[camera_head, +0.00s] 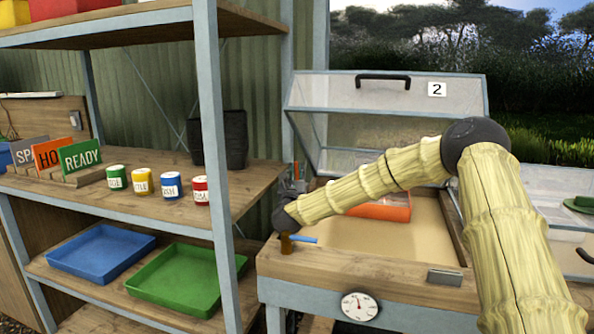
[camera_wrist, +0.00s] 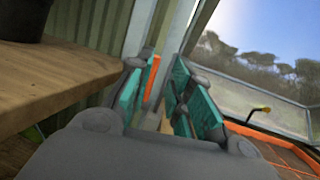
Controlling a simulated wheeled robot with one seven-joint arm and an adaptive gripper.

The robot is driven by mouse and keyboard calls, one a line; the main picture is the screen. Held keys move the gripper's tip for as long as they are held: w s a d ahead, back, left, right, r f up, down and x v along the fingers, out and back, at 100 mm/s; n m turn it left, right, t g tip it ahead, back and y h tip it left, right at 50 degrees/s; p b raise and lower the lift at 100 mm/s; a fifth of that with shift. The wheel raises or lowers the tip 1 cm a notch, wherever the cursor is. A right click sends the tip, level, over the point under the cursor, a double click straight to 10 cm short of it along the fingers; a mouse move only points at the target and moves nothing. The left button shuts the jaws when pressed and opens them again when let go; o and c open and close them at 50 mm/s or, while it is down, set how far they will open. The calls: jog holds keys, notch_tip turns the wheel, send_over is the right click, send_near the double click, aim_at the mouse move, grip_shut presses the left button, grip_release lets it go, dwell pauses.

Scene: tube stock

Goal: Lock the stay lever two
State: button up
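The frame box (camera_head: 345,265) marked 2 has its clear lid (camera_head: 380,105) raised. A small blue lever (camera_head: 302,239) sits on a brown post at the box's front left corner; I take it for stay lever two. Whether it is locked I cannot tell. My gripper (camera_wrist: 162,98) has teal pads that stand apart, with no lever between them. In the head view, my wrist is just above the blue lever and the fingers are mostly hidden or too small to tell.
A wooden shelf (camera_head: 140,205) with painted cans and a black pot (camera_head: 232,138) stands close on the left. Its grey post (camera_head: 217,170) is near my wrist. An orange tray (camera_head: 392,212) lies inside the box. A round dial (camera_head: 359,306) is on the front.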

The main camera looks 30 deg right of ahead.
aim_at(297, 172)
jog(key=shift+s+a+f, duration=0.6)
jog(key=shift+s+f, duration=0.2)
jog(key=shift+f, duration=0.15)
jog(key=shift+r, duration=0.1)
grip_shut()
jog(key=n+y+p, duration=0.1)
jog(key=n, duration=0.1)
jog(key=d+r+n+t+y+p, duration=0.1)
jog(key=n, duration=0.1)
jog(key=n+p, duration=0.1)
jog(key=n, duration=0.2)
jog(key=shift+s+d+r+t+y, duration=0.15)
jog(key=shift+r+t+y, duration=0.15)
jog(key=shift+t+y, duration=0.1)
jog(key=s+d+f+n+y+p, duration=0.1)
jog(key=s+d+n+y, duration=0.15)
jog(key=n, duration=0.65)
jog(key=s+d+f+n+y+p, duration=0.1)
jog(key=s+d+n+y, duration=0.2)
jog(key=n, duration=0.5)
jog(key=shift+n+t+y, duration=0.3)
jog(key=shift+t+y, duration=0.1)
jog(key=shift+y, duration=0.15)
jog(key=shift+f+x, duration=0.15)
jog(key=shift+x, duration=1.7)
jog(key=shift+f+x, duration=0.15)
jog(key=shift+x, duration=1.75)
jog(key=shift+f+x, duration=0.15)
jog(key=shift+x, duration=1.7)
